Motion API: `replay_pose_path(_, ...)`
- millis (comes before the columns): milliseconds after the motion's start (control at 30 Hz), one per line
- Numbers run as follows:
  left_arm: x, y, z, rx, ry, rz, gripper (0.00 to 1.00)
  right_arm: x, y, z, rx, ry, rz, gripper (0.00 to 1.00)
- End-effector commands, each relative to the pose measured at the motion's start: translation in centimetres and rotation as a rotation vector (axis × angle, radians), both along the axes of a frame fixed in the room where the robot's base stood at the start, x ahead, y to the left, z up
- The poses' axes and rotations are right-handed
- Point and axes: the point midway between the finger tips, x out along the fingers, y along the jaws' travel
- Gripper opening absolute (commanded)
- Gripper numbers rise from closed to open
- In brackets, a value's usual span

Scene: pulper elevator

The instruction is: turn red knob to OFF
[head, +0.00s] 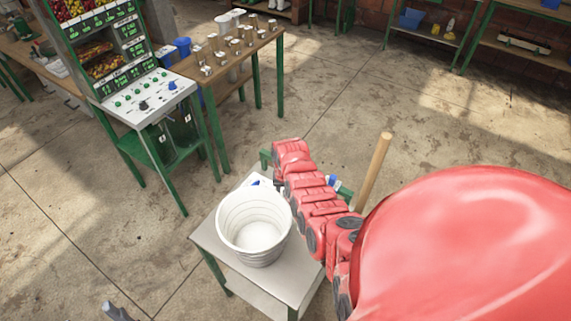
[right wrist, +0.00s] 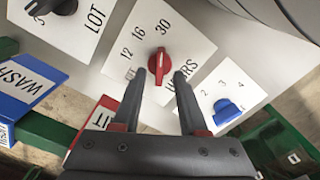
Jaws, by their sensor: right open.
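The red knob (right wrist: 161,62) sits on a white label plate (right wrist: 185,40) marked 12, 16 and 30, with more lettering partly covered near the knob and fingers. Its raised grip stands roughly upright in the right wrist view; I cannot tell which mark it points to. My right gripper (right wrist: 160,74) is open, with one black finger on each side of the knob's lower part; I cannot tell whether they touch it. In the head view my red right arm hides the knob and gripper. A small grey piece at the bottom edge may be my left gripper (head: 116,313), mostly cut off.
A blue knob (right wrist: 227,110) is close by on the right, a black knob (right wrist: 52,6) at upper left, and a blue WASH block (right wrist: 28,86) at left. A white bucket (head: 254,226) stands on a small table (head: 210,240). A control stand (head: 150,100) is farther back.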

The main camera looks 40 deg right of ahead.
Motion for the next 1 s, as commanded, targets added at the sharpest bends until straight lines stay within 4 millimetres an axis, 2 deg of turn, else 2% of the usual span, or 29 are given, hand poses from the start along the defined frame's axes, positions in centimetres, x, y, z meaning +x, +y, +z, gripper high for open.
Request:
replay_pose_path(467,0.0,0.0,0.11,0.0,0.0,0.0,0.61,-0.09,-0.01,-0.69,0.001,0.001,-0.001,0.42)
replay_pose_path(700,0.0,0.0,0.11,0.0,0.0,0.0,0.61,-0.11,0.01,-0.69,0.001,0.001,0.0,0.01)
replay_pose_path(1000,0.0,-0.01,0.11,0.0,0.0,0.0,0.61,-0.11,0.02,-0.69,0.001,0.001,0.0,0.0)
